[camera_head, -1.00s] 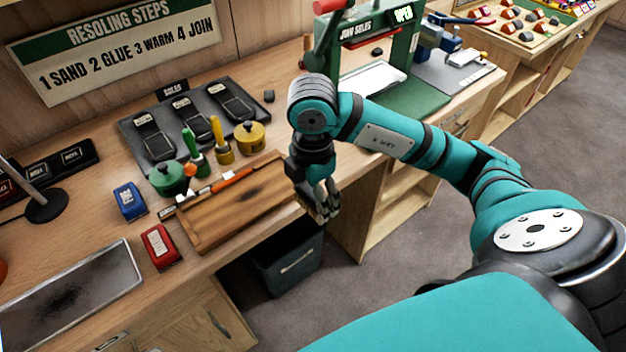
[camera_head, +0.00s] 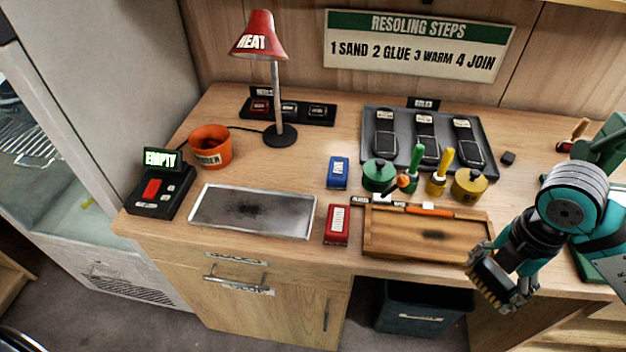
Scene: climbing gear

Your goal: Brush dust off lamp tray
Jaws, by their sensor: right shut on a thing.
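The lamp tray (camera_head: 296,230) is a shallow metal tray near the front left of the bench. A dark patch of dust lies across its middle. The red lamp (camera_head: 258,38) marked HEAT stands behind it on a black base. My right gripper (camera_head: 508,290) is at the right, in front of the wooden board's right end and well away from the tray. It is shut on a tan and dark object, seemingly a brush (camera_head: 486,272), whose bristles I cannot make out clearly. My left gripper is not in view.
A red block (camera_head: 337,225) and a blue block (camera_head: 338,172) stand right of the tray. The wooden board (camera_head: 390,245) holds an orange-handled tool (camera_head: 428,210). An orange cup (camera_head: 210,147) and a black box (camera_head: 160,192) with an EMPTY sign stand left. Green and yellow pots are behind the board.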

